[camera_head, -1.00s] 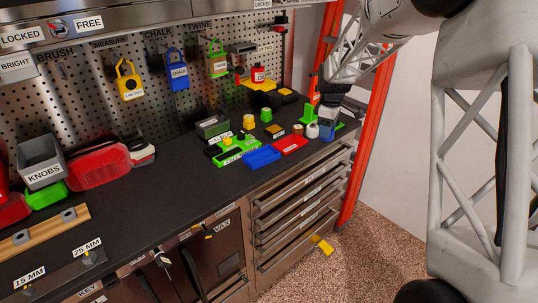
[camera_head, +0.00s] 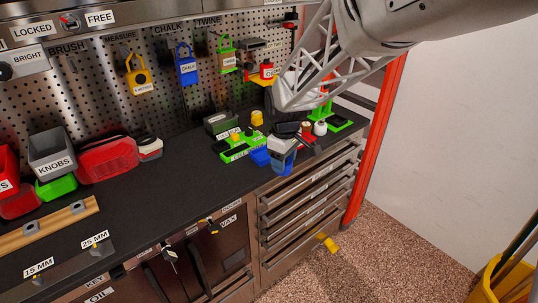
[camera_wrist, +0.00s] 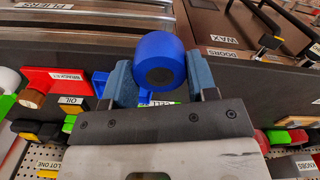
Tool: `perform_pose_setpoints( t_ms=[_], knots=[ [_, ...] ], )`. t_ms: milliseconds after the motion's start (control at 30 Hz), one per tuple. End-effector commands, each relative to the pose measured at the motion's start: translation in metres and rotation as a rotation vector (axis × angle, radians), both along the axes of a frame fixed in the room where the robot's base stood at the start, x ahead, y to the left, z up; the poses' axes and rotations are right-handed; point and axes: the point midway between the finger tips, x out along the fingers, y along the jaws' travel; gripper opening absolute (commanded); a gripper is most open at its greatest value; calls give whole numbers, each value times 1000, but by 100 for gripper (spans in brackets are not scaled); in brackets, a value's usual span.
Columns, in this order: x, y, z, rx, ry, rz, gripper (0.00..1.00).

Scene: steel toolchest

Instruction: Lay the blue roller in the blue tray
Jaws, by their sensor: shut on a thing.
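The blue roller (camera_wrist: 159,60) is pinched between the two blue-grey fingers of my gripper (camera_wrist: 160,78), its round end with a dark centre facing the wrist camera.
A green tray (camera_head: 229,153) with a dark item lies left of the blue tray. A red tray (camera_wrist: 60,80) lies on the other side. A yellow item (camera_head: 257,118) and a green stand (camera_head: 340,124) are close behind. Bench (camera_head: 180,185) is clear further left.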

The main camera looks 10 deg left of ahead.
Motion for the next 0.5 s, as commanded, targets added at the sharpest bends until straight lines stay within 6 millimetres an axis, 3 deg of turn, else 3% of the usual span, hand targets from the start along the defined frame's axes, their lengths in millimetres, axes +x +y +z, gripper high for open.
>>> perform_pose_setpoints(
  t_ms=[133, 500],
  knots=[
    [-9, 4, 0, 1, 0, -3, 25],
    [-10, 5, -1, 0, 0, -4, 25]
  ],
)
